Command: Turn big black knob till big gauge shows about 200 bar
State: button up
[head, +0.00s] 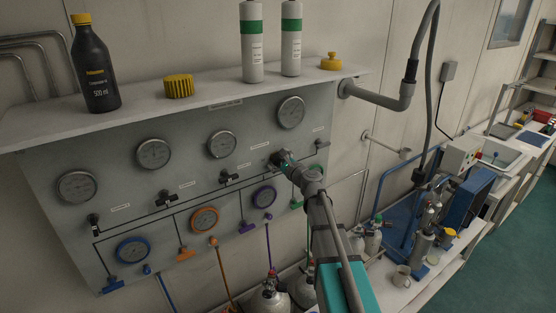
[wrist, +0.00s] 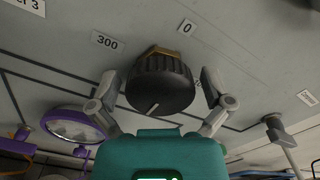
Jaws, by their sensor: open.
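The big black knob (wrist: 160,80) is ribbed, with a white mark on its face and a brass-coloured part behind it. It sits on the grey panel between my gripper's two fingers (wrist: 160,92). The fingers are open, one at each side of the knob; I cannot tell whether they touch it. In the head view my gripper (head: 284,160) is at the panel and hides most of the knob. The large grey gauge (head: 291,112) is above it, unobstructed, but its needle is too small to read. Plates marked 300 (wrist: 105,41) and 0 (wrist: 187,26) flank the knob's top.
Other grey gauges (head: 154,153), coloured gauges (head: 205,219) and small valve handles (head: 168,199) surround the work area. A shelf (head: 215,93) above holds a dark bottle (head: 95,70), a yellow cap (head: 179,86) and white cylinders (head: 252,45). A grey pipe (head: 385,99) juts out right.

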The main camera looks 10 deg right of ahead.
jog(key=shift+s, duration=0.1)
jog(key=v, duration=1.1)
jog(key=shift+s+d, duration=0.2)
jog(key=shift+s, duration=0.15)
jog(key=s+a+f+n+g+b, duration=0.3)
jog(key=s+a+f+n+g, duration=0.15)
jog(key=f+n, duration=0.35)
jog(key=s+a+f+n+g+b, duration=0.3)
jog(key=s+a+f+n+g, duration=0.15)
jog(key=f+n, duration=0.35)
jog(key=s+d+f+n+g+h+b, duration=0.4)
jog(key=s+f+n+g+h+b, duration=0.2)
jog(key=s+f, duration=0.7)
notch_tip(320, 180, down, 2)
jog(key=n+g+h, duration=0.1)
jog(key=n, duration=0.1)
jog(key=shift+s+n+g+b, duration=0.25)
jog(key=shift+n+g+b, duration=0.05)
jog(key=shift+n, duration=0.1)
jog(key=shift+a+f, duration=0.1)
dwell(0.7)
